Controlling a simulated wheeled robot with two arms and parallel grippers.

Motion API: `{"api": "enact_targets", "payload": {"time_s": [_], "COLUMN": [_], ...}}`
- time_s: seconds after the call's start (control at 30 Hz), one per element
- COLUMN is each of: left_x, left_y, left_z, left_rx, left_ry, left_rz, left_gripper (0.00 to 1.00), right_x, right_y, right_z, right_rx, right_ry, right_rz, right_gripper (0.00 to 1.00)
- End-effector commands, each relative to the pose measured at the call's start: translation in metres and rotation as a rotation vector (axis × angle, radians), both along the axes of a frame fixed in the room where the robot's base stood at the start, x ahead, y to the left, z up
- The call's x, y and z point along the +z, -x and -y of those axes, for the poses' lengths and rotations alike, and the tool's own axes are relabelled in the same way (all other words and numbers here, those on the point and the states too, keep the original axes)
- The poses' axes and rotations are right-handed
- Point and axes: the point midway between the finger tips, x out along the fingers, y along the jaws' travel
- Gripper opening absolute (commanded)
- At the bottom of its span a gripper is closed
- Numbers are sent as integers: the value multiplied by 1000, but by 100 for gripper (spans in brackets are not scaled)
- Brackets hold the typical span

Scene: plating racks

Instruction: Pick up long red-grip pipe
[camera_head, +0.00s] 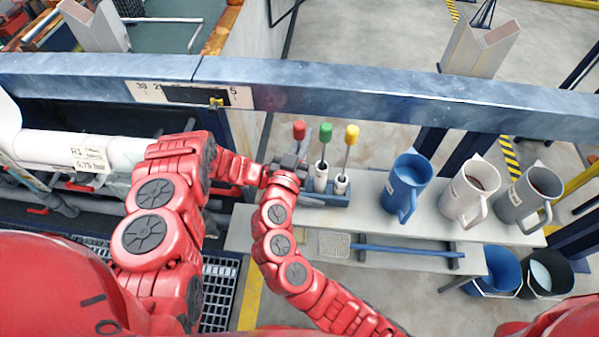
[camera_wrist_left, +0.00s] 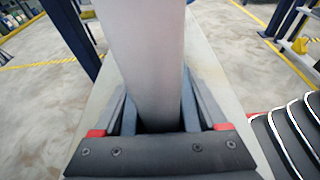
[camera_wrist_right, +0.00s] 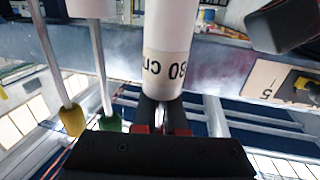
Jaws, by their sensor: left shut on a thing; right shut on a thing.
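The long red-grip pipe shows its red grip (camera_head: 299,130) at the left of the row in the head view. Beside it stand a green grip (camera_head: 325,131) and a yellow grip (camera_head: 351,134). My right gripper (camera_wrist_right: 162,117) is shut on the pipe's thin rod, close to a white cylinder (camera_wrist_right: 168,45) with a printed label. My left gripper (camera_wrist_left: 160,118) is shut on a pale grey shaft (camera_wrist_left: 145,55); I cannot tell whether it belongs to the pipe. Both arms meet by the rack and hide the pipe's lower part in the head view.
The blue rack (camera_head: 334,196) stands on the pale bench (camera_head: 300,225). Blue, white and grey jugs stand right of it: blue (camera_head: 404,190), white (camera_head: 462,194), grey (camera_head: 524,200). A thick blue beam (camera_head: 400,100) crosses behind. Two buckets stand below right.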

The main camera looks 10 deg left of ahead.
Motion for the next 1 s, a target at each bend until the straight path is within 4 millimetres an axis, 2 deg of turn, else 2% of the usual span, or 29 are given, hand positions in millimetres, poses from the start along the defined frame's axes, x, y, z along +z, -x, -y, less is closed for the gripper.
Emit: {"api": "enact_targets", "payload": {"time_s": [0.17, 0.27, 0.6, 0.7, 0.83, 1.0], "left_x": [0, 0, 0, 0, 0, 0], "left_y": [0, 0, 0, 0, 0, 0], "left_z": [0, 0, 0, 0, 0, 0], "left_rx": [0, 0, 0, 0, 0, 0], "left_ry": [0, 0, 0, 0, 0, 0], "left_rz": [0, 0, 0, 0, 0, 0], "left_gripper": [44, 44, 44, 44, 44, 44], "right_x": [2, 10, 80, 92, 100, 100], "right_y": [0, 0, 0, 0, 0, 0], "right_z": [0, 0, 0, 0, 0, 0], "right_rx": [0, 0, 2, -1, -1, 0], "right_ry": [-1, -4, -6, -4, -1, 1], "right_rz": [1, 2, 6, 3, 0, -1], "right_gripper": [0, 0, 0, 0, 0, 0]}}
